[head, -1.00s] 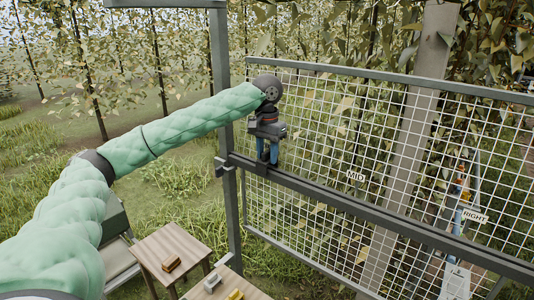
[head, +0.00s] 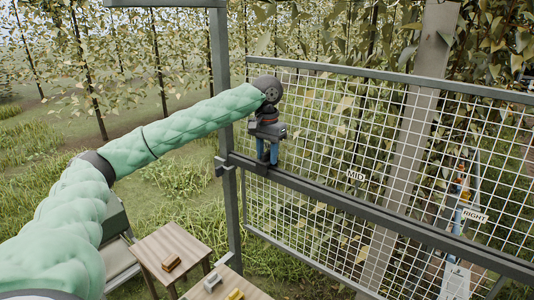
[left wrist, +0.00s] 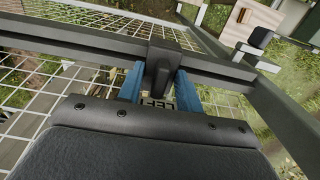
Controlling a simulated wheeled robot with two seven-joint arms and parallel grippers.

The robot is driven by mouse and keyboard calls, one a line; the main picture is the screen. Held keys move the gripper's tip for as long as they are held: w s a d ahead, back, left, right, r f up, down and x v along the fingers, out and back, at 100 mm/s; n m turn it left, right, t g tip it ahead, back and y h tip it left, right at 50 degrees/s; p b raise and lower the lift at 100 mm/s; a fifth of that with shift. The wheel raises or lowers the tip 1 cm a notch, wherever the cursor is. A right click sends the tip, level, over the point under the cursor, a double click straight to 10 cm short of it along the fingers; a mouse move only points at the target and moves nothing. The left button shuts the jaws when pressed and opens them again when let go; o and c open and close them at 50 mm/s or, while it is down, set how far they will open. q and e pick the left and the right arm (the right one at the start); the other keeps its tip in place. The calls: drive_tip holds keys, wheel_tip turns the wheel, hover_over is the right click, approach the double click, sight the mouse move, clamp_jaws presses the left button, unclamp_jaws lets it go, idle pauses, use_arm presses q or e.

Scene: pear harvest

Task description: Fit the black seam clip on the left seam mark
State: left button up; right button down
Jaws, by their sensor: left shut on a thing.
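My left gripper (head: 267,158) is at the left end of the dark rail on the mesh panel, pointing down. In the left wrist view its blue fingers (left wrist: 160,88) are shut on the black seam clip (left wrist: 160,66). The clip overlaps the dark rail (left wrist: 85,40) and looks to be touching it; I cannot tell whether it is fully seated. The LEFT label (left wrist: 157,103) shows upside down between the fingers, partly hidden. In the head view the clip is mostly hidden by the fingers. My right gripper is not in view.
The rail (head: 340,199) runs right past the MID label (head: 356,175) and RIGHT label (head: 475,215). A grey post (head: 222,110) stands just left of my gripper. Below are a wooden table (head: 165,246) with a brown block (head: 171,263) and another with grey and yellow pieces.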

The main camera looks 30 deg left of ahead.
use_arm(q)
drive_tip(key=shift+f, duration=0.25)
drive_tip(key=shift+f, duration=0.6)
idle(1.0)
drive_tip(key=o, duration=1)
drive_tip(key=shift+o, duration=0.2)
drive_tip(key=shift+r+b, duration=0.15)
drive_tip(key=shift+b, duration=0.15)
wheel_tip(320, 180, up, 5)
drive_tip(key=shift+r+b, duration=0.1)
drive_tip(key=shift+b, duration=1.1)
drive_tip(key=shift+r, duration=1.1)
